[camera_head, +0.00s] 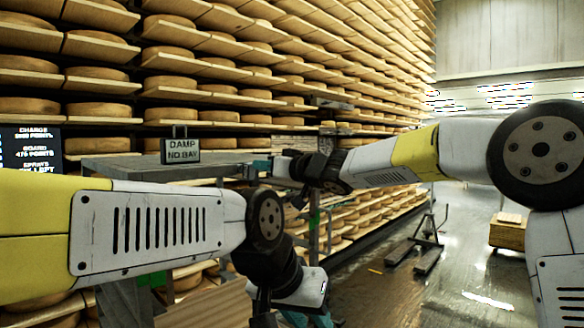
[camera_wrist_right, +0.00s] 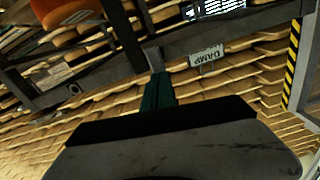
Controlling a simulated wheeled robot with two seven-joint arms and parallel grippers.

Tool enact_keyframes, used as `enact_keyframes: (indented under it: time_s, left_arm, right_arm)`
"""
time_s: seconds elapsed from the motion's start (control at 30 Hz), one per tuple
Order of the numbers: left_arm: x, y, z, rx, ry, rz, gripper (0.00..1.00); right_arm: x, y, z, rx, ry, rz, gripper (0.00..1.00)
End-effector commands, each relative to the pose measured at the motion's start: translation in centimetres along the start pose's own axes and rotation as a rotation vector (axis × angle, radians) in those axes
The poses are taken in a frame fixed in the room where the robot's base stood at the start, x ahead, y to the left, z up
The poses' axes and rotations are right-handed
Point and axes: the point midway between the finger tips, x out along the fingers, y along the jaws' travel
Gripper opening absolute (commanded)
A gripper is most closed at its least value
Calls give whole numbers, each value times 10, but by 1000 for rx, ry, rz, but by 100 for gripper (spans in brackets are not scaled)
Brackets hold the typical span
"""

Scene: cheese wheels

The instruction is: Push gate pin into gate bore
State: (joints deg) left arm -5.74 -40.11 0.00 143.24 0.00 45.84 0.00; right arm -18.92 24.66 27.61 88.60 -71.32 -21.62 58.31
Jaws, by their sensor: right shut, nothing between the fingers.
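My right gripper (camera_head: 258,167) reaches in from the right to the grey metal frame, beside its top plate (camera_head: 130,163). Its teal fingers are shut with nothing between them; they also show in the right wrist view (camera_wrist_right: 158,92). There the fingertips lie close to a short grey upright piece (camera_wrist_right: 155,58) at the grey bar; I cannot tell whether they touch. I cannot make out the gate pin or the gate bore for certain in either view. My left gripper (camera_head: 308,320) hangs at the bottom edge, partly cut off, and its jaw opening is unclear.
A "DAMP NO BAY" sign (camera_head: 183,150) stands on the frame's plate. Shelves of cheese wheels (camera_head: 170,85) fill the background. A dark notice board (camera_head: 30,148) is at left. A wheelless-looking metal stand (camera_head: 425,240) and a wooden box (camera_head: 508,232) are on the open wet floor at right.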

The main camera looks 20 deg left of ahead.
Motion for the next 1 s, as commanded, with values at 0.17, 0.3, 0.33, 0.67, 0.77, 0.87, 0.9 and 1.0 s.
enact_keyframes:
  time_s: [0.17, 0.3, 0.33, 0.67, 0.77, 0.87, 0.9, 1.0]
  left_arm:
    - [0, 0, 0, 0, 0, 0, 33]
    - [0, 0, 0, 0, 0, 0, 33]
    - [0, 0, 0, 0, 0, 0, 33]
    - [0, 0, 0, 0, 0, 0, 33]
    - [0, 0, 0, 0, 0, 0, 33]
    - [0, 0, 0, 0, 0, 0, 33]
    - [0, 0, 0, 0, 0, 0, 33]
    - [0, 0, 0, 0, 0, 0, 33]
  right_arm:
    - [7, 0, 1, -1, -1, 2, 0]
    - [8, 0, 0, -1, -1, 2, 0]
    - [7, 0, 0, -1, -1, 2, 0]
    - [9, 0, 0, -1, 0, 1, 0]
    - [11, 0, 0, -1, 0, 1, 0]
    - [13, 0, 0, -1, -1, 0, 0]
    - [14, 0, 1, 0, -1, 0, 0]
    - [16, 0, 1, 0, -1, 0, 0]
